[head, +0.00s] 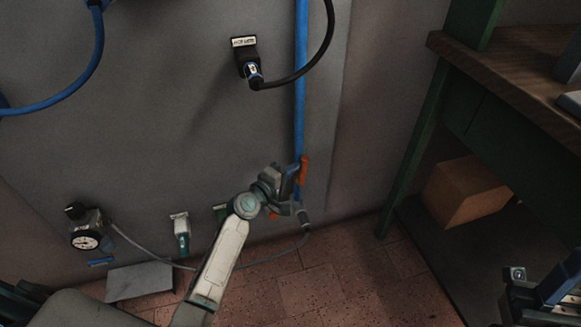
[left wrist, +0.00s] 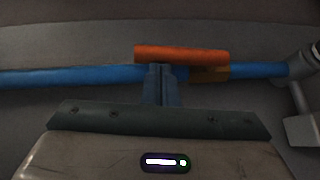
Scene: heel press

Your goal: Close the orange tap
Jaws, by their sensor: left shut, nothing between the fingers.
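The orange tap handle (head: 304,168) is on the blue vertical pipe (head: 301,80), low on the grey wall panel. In the left wrist view the orange handle (left wrist: 182,54) lies lengthwise along the blue pipe (left wrist: 80,76), with a brass valve body (left wrist: 212,75) beneath its right part. My left gripper (head: 297,180) is shut and empty at the tap. Its fingertips (left wrist: 162,70) are in front of the pipe, just below the handle's left half in that view; I cannot tell whether they touch. My right gripper (head: 545,290) is partly in view at the lower right, away from the tap.
A black plug and cable (head: 254,72) are above the tap. A gauge (head: 86,238) and a teal-handled fitting (head: 181,234) are low on the left. A green-legged workbench (head: 500,75) with a cardboard box (head: 465,190) beneath stands right. Tiled floor lies between.

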